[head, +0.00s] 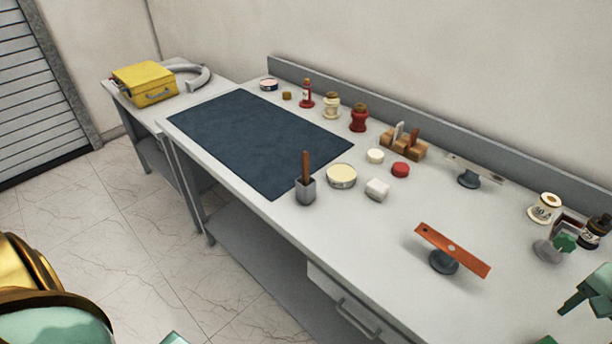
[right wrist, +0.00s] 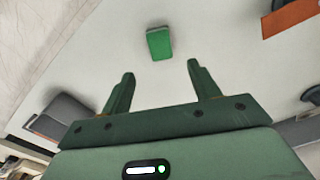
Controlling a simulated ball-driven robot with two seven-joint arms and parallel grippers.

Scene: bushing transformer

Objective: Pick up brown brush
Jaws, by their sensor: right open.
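A brush with a brown handle (head: 306,164) stands upright in a small grey holder (head: 305,191), near the front edge of the worktable, by the near corner of the dark mat. Its lower end is hidden in the holder. My right gripper (right wrist: 160,78) is open and empty above the table in the right wrist view. In the head view its green parts show at the lower right edge, well to the right of the brush. A small mint tip at the bottom edge of the head view may be my left gripper; its jaws cannot be made out.
A green block (right wrist: 159,43) lies beyond my right fingertips. An orange-brown plate on a dark stand (head: 445,262) is between the right gripper and the brush. A round cream tin (head: 341,176) and a white block (head: 377,190) stand right of the holder. The dark mat (head: 255,138) is bare.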

